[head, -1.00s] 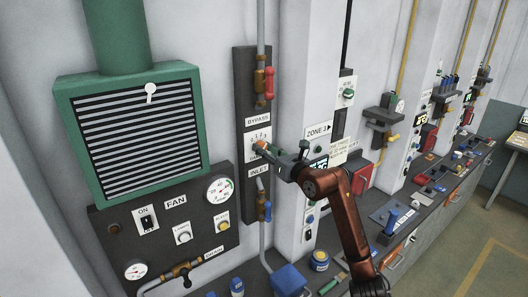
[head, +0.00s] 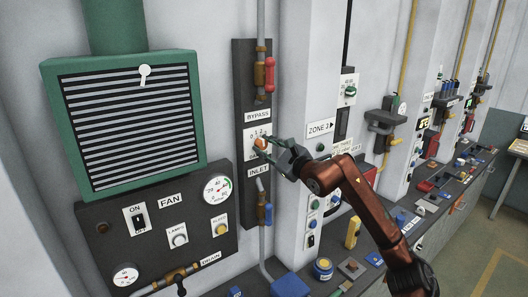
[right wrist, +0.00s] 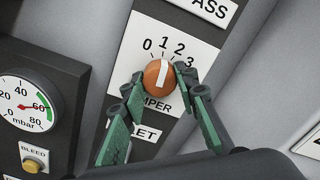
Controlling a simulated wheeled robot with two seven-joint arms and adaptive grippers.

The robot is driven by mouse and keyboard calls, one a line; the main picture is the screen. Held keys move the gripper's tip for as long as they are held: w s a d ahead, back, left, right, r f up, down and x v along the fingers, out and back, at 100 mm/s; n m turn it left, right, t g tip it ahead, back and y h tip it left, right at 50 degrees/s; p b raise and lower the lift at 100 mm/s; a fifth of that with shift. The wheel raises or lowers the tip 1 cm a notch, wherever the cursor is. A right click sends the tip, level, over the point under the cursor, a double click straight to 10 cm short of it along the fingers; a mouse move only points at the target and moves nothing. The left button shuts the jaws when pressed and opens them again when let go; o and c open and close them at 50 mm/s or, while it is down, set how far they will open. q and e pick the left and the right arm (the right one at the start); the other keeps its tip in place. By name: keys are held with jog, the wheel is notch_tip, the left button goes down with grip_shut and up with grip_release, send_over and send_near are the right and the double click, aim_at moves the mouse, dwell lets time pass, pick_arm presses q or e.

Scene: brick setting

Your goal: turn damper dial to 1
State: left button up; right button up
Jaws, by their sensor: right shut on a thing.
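The damper dial (right wrist: 159,77) is a round orange knob with a white pointer line on a white plate marked 0, 1, 2, 3. In the right wrist view its pointer runs upward, close to the 1. The dial also shows in the head view (head: 260,143), between the BYPASS and INLET labels. My right gripper (right wrist: 160,88) is shut on the dial, one green finger on each side of the knob. It also shows in the head view (head: 273,150), reaching in from the right. The plate's lower label is partly hidden by the fingers. My left gripper is not in view.
A fan panel (head: 110,228) with a gauge, switch and buttons is left of the dial. A cluttered bench (head: 400,222) runs along the wall at right.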

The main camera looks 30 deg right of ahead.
jog(key=shift+n, duration=0.5)
jog(key=shift+b, duration=0.3)
jog(key=o, duration=1.2)
jog(key=shift+c, duration=0.2)
jog(key=s, duration=1.2)
jog(key=shift+d, duration=0.45)
